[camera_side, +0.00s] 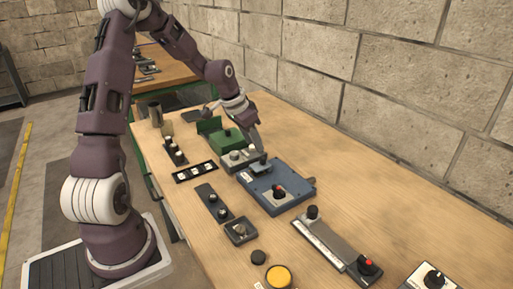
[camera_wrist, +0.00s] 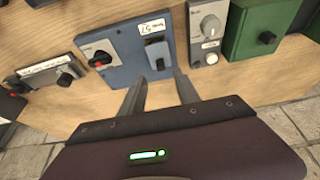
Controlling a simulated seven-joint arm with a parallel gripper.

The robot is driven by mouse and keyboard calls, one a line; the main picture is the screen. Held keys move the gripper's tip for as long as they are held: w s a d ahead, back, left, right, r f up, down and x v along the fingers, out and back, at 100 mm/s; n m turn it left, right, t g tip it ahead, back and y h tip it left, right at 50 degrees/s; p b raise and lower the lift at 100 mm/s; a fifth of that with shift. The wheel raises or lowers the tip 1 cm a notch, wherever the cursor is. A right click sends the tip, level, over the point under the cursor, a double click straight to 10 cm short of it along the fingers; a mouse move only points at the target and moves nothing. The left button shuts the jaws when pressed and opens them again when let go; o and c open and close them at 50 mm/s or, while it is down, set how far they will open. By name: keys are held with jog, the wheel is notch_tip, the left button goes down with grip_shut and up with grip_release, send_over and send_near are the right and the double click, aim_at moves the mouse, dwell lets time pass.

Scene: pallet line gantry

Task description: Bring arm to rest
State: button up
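My gripper (camera_side: 259,152) hangs over the work table (camera_side: 360,185), close to the back edge of the blue box and the end of the grey box. In the wrist view my gripper's two fingers (camera_wrist: 159,77) stand apart with nothing between them. The blue box (camera_wrist: 124,22) has a red-and-black knob and a dark raised switch (camera_wrist: 158,56), which lies just beyond the fingertips. I cannot tell whether the fingertips touch it. My arm is bent and reaches out over the table from its base at the left.
A grey box with knobs (camera_wrist: 208,10) and a green box (camera_wrist: 243,30) stand beside the blue box. Small switch panels (camera_side: 196,172) line the near side. A long grey slider unit (camera_side: 322,238) and a yellow button (camera_side: 279,276) lie toward the front. A block wall runs behind.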

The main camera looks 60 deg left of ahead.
jog(key=s+d+r+y, duration=0.2)
jog(key=s+d+r, duration=0.9)
jog(key=d+r, duration=0.3)
jog(key=s+d+h, duration=0.1)
jog(key=s+d, duration=0.3)
jog(key=s, duration=0.3)
jog(key=s+d+r+t+h, duration=0.1)
jog(key=s+d, duration=0.3)
jog(key=s, duration=0.4)
jog(key=shift+r, duration=0.3)
jog(key=shift+s, duration=0.1)
